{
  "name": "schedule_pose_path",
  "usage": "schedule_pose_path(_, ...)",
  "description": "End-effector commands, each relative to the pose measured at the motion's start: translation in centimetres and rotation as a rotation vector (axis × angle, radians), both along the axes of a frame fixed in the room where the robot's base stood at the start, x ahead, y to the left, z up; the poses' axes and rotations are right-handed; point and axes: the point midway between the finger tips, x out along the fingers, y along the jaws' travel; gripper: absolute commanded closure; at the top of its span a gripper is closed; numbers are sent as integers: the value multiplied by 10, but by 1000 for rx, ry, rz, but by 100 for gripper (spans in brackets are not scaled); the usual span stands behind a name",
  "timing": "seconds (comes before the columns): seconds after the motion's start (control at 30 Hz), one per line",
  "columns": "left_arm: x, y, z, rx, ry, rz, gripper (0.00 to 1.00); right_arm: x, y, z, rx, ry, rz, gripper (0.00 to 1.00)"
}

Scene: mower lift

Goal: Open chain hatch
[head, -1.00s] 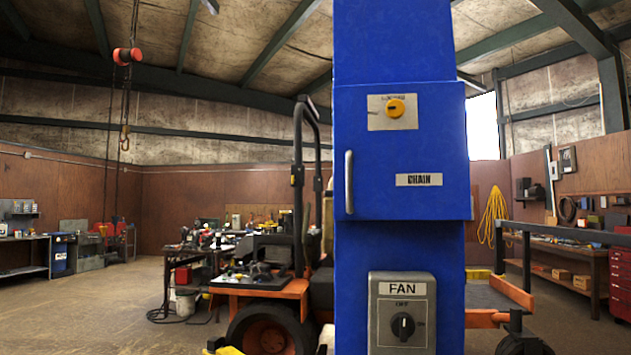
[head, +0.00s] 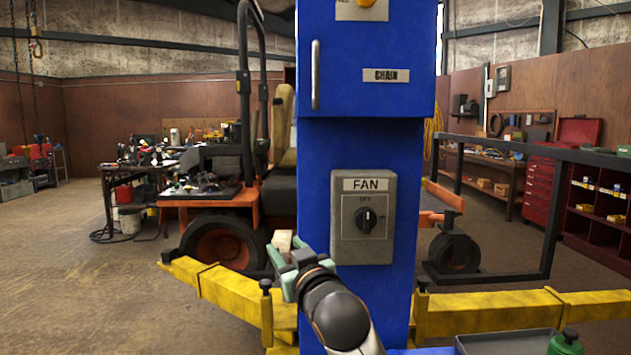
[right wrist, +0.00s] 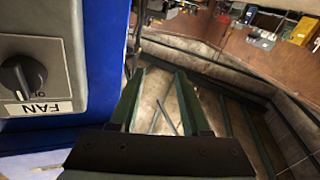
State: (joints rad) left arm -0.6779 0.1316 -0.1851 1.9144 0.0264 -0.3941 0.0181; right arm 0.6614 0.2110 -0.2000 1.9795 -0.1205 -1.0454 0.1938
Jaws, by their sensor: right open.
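The chain hatch (head: 352,40) is a blue door on the blue column, labelled CHAIN (head: 386,76), and it looks shut. Its upright silver handle (head: 315,75) is on the left side. A yellow knob (head: 366,3) above it is cut off by the top edge. My right gripper (head: 287,247) is open in the head view, below the hatch and at the lower left of the grey FAN switch box (head: 363,218). In the right wrist view, the open fingers (right wrist: 160,75) have nothing between them, and the FAN box (right wrist: 38,75) is at the left. My left gripper is not in view.
Yellow lift arms (head: 500,307) spread low on both sides of the column (head: 330,150). An orange mower (head: 260,200) stands behind it. A black frame (head: 550,200) is at the right. A tray (head: 505,343) and green-capped item (head: 566,343) are at the lower right.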

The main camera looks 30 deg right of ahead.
Motion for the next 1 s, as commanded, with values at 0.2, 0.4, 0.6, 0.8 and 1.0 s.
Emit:
schedule_pose_path(0.2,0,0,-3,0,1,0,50,-28,-18,138,30,-191,-75,53)
schedule_pose_path(0.4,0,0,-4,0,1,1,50,-70,-32,225,69,-322,-127,53)
schedule_pose_path(0.6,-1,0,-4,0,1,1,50,-93,-39,261,92,-376,-151,53)
schedule_pose_path(0.8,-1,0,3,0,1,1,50,-81,-43,271,94,-379,-155,53)
schedule_pose_path(1.0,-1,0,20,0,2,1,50,-45,-53,288,94,-377,-154,53)
